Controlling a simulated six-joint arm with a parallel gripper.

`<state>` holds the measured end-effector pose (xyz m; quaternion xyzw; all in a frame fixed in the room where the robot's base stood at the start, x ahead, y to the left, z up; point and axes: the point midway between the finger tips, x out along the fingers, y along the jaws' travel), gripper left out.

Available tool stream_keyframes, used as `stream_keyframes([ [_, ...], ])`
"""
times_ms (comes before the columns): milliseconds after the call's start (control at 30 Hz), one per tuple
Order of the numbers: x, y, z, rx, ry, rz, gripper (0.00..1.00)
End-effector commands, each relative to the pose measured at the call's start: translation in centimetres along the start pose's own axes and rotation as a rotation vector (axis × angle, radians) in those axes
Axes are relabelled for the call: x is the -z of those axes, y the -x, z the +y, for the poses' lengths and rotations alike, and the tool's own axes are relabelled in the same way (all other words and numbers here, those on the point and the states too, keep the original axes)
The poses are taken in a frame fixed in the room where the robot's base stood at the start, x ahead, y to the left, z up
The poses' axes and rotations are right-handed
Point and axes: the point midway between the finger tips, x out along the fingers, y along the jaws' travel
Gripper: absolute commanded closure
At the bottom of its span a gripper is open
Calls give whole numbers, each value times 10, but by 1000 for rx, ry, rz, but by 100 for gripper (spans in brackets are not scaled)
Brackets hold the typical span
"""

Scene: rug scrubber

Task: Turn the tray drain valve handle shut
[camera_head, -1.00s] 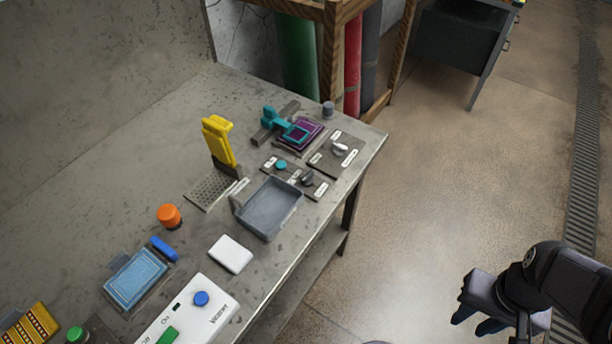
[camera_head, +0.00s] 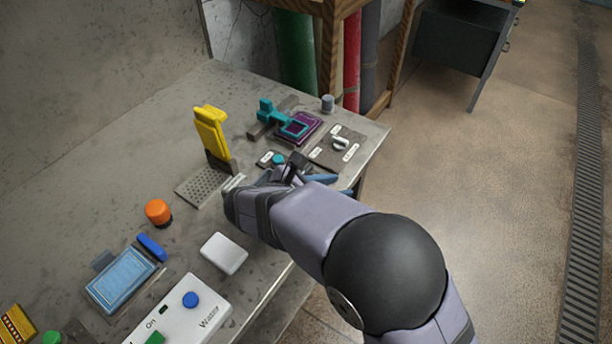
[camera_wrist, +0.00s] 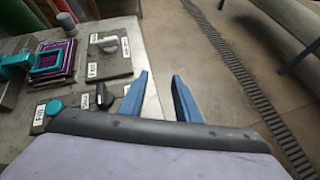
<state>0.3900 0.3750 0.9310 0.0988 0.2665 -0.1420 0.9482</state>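A pale grey lever handle (camera_head: 340,143) sits on a grey plate with small labels near the table's right edge. It also shows upper left in the wrist view (camera_wrist: 107,43). A black knob (camera_wrist: 105,96) and a teal knob (camera_wrist: 56,106) sit on a nearer labelled plate. My gripper (camera_head: 336,185) is open and empty near the table edge. In the wrist view its blue fingers (camera_wrist: 160,88) are apart, right of the black knob. My arm hides the grey tray.
A teal and purple framed device (camera_head: 297,127) stands behind the plates, with a grey cylinder (camera_head: 328,103) nearby. A yellow upright piece (camera_head: 212,135), an orange knob (camera_head: 158,212), a white block (camera_head: 223,253) and a white switch box (camera_head: 182,309) stand left. Floor right of the table is clear.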

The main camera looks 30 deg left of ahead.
Motion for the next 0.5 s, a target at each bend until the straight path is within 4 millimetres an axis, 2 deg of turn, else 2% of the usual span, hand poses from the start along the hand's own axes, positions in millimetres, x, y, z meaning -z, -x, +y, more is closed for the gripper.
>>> stream_keyframes([
  [33,16,16,21,-66,72,-34,70],
  [100,27,35,42,-132,143,-78,70],
  [200,38,56,61,-196,209,-123,70],
  [333,44,69,72,-235,246,-151,70],
  [500,45,70,74,-241,254,-157,70],
])
